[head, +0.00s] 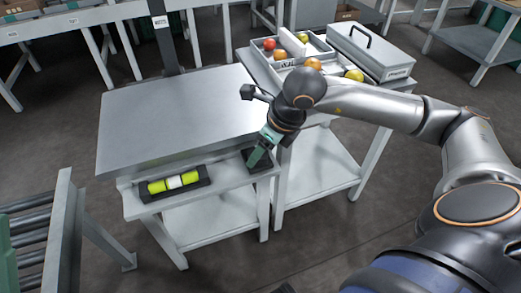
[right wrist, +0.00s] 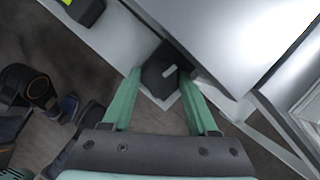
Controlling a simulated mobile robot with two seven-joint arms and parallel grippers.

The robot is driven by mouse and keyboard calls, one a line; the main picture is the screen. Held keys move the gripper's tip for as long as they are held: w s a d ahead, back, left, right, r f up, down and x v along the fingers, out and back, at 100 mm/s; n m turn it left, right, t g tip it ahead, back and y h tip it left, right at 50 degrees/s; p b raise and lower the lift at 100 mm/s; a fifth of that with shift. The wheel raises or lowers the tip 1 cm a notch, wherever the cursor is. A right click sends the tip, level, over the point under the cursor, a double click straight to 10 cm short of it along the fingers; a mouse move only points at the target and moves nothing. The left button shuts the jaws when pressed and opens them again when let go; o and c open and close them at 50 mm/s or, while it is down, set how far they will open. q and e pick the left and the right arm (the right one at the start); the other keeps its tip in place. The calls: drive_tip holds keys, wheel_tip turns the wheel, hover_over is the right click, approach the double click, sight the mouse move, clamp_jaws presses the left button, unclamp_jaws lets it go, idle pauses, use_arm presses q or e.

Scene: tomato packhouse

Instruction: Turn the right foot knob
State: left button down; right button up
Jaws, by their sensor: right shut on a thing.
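The right foot knob (right wrist: 168,68) is a dark block-like piece with a short white mark on top, at the right end of the ledge below the metal tabletop (head: 180,110). My right gripper (head: 256,157) reaches down to it; its green fingers show in the right wrist view (right wrist: 162,84), one on each side of the knob, shut on it. In the head view the fingers partly hide the knob (head: 262,165). My left gripper is not in view.
A side table behind my right arm holds a grey tray (head: 323,44) of tomatoes and a grey lidded box (head: 370,52) with a handle. A roller conveyor (head: 30,235) stands at the lower left. The tabletop is bare.

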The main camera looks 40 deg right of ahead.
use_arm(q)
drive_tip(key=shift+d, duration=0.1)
use_arm(e)
drive_tip(key=o, duration=1.4)
drive_tip(key=shift+c, duration=0.2)
use_arm(q)
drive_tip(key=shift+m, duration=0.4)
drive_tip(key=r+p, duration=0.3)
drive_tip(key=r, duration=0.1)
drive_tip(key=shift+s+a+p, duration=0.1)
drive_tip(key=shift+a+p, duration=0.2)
drive_tip(key=shift+p, duration=0.1)
use_arm(e)
drive_tip(key=v, duration=1.2)
drive_tip(key=shift+s+r, duration=0.15)
drive_tip(key=shift+r, duration=0.1)
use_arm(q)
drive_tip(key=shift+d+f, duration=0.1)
